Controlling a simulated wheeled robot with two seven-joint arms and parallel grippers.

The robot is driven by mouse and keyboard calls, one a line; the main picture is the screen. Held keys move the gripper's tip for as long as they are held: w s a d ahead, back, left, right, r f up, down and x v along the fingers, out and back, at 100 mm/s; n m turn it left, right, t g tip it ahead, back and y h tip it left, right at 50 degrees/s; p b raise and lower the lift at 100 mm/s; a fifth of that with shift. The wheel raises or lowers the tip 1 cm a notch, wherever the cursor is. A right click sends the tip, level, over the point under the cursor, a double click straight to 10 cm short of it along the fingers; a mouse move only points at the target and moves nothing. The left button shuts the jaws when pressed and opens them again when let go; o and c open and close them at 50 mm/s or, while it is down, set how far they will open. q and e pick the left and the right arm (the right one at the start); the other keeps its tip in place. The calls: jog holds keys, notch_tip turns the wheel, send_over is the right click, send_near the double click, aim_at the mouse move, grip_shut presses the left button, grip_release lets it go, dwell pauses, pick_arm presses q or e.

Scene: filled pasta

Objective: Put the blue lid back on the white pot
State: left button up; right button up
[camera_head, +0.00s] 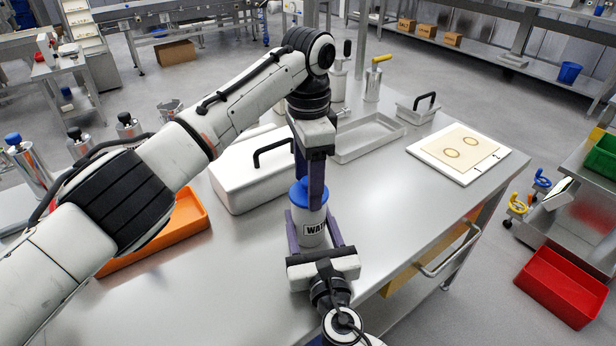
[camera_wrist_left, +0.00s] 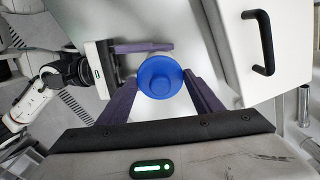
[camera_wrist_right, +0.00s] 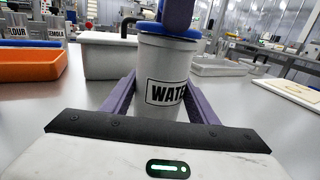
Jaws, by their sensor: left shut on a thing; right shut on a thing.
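The white pot (camera_head: 308,228), marked with a label starting "WAT", stands upright on the steel table, and shows closely in the right wrist view (camera_wrist_right: 165,70). The blue lid (camera_head: 299,194) is at the pot's mouth, level and in line with it; whether it is fully seated I cannot tell. It also shows from above in the left wrist view (camera_wrist_left: 160,76). My left gripper (camera_head: 309,192) points down from above, shut on the lid. My right gripper (camera_head: 313,240) comes from the front, its purple fingers on both sides of the pot, shut on it.
A white lidded box (camera_head: 245,180) with a black handle stands close behind-left of the pot. An orange tray (camera_head: 170,232) lies farther left. A steel tray (camera_head: 368,138) and a white board (camera_head: 440,160) are behind right. The table right of the pot is clear.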

pick_arm(q)
jog(key=shift+f, duration=0.2)
jog(key=o, duration=1.2)
pick_arm(e)
jog(key=o, duration=1.6)
pick_arm(q)
notch_tip(320, 180, up, 12)
jog(key=shift+f, duration=0.1)
